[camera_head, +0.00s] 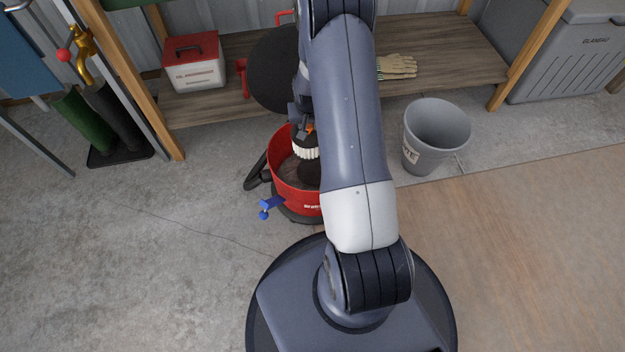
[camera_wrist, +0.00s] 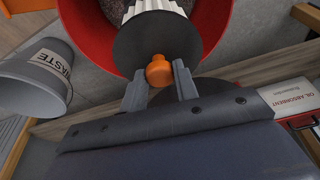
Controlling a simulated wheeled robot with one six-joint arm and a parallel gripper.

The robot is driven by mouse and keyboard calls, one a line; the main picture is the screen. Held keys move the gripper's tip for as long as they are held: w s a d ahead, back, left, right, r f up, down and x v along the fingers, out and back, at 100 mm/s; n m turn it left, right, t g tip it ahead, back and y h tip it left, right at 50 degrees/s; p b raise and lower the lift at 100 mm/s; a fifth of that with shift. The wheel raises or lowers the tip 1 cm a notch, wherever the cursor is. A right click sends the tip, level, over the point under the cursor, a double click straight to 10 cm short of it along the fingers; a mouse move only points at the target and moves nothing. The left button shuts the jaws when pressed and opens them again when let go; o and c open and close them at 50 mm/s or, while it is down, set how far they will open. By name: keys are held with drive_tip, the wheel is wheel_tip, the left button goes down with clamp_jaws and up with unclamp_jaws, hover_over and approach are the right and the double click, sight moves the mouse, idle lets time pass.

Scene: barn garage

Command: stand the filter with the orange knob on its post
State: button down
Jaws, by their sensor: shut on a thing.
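The filter (camera_head: 306,152) has white pleats, a dark cap and an orange knob. My gripper (camera_wrist: 160,80) is shut on the orange knob (camera_wrist: 158,70), which sits between its two fingers; the dark cap (camera_wrist: 150,40) is just beyond them. In the head view the filter is over the open red drum (camera_head: 285,196), inside the outline of its rim. A dark piece (camera_head: 309,172) shows below the pleats; I cannot tell whether it is the post or the filter's lower end. Whether the filter touches the post is hidden. My arm covers the drum's right side.
A blue latch (camera_head: 268,205) sticks out at the drum's front left. A round black lid (camera_head: 272,75) stands behind, by the wooden shelf (camera_head: 445,62). A grey waste bin (camera_head: 425,150) stands to the right. Boots (camera_head: 85,125) stand at left. The floor at front left is clear.

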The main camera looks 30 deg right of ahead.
sight(313, 132)
drive_tip(key=f+b, duration=0.1)
drive_tip(key=f, duration=0.1)
drive_tip(key=d+f+b, duration=0.1)
drive_tip(key=f, duration=0.2)
drive_tip(key=shift+d+f+b, duration=0.2)
drive_tip(key=shift+b, duration=0.1)
wheel_tip(313, 132, down, 10)
drive_tip(key=b, duration=0.3)
drive_tip(key=shift+r+b, duration=0.15)
drive_tip(key=shift+b, duration=0.25)
drive_tip(key=shift+f, duration=0.2)
drive_tip(key=c, duration=1.1)
unclamp_jaws()
drive_tip(key=p+v, duration=0.4)
drive_tip(key=v, duration=0.8)
drive_tip(key=shift+r, duration=0.2)
